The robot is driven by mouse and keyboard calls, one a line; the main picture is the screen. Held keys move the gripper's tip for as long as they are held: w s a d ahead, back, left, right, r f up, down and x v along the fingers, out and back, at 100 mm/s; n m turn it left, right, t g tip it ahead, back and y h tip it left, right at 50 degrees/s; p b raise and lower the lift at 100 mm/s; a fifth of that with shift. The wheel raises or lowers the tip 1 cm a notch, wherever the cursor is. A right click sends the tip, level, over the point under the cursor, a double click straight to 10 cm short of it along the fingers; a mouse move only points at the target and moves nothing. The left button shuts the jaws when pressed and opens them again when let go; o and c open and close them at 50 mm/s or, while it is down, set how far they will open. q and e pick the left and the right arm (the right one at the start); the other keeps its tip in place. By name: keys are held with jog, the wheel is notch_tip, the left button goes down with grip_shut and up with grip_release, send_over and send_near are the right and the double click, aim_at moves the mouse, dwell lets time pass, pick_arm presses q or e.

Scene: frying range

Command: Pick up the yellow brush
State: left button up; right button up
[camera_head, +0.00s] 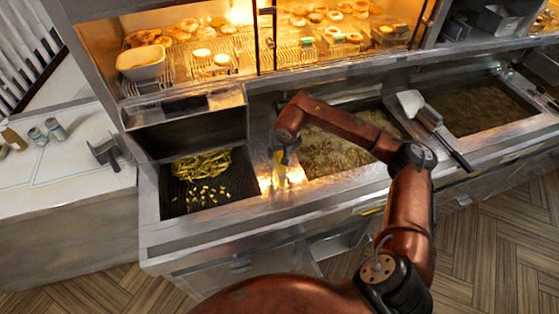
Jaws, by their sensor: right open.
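A narrow yellow shape, which looks like the yellow brush (277,168), is on the bright metal strip between the fries bin and the first fryer. It is small and blurred, and glare lies beside it. My right gripper (282,156) is at the end of the copper arm, pointing down right at the yellow shape. It is open. I cannot tell whether the fingers touch the shape, and the gripper hides its upper part. My left gripper is not in view.
The fries bin (168,208) is just left of the gripper. The oil fryer (325,152) is to its right, partly behind my arm. A lit glass food cabinet (300,55) stands behind.

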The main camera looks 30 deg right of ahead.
aim_at(280, 155)
jog(key=x, duration=0.3)
jog(key=shift+a+r, duration=0.1)
jog(key=shift+f+b, duration=0.3)
dwell(0.5)
jog(key=shift+c, duration=0.6)
grip_shut()
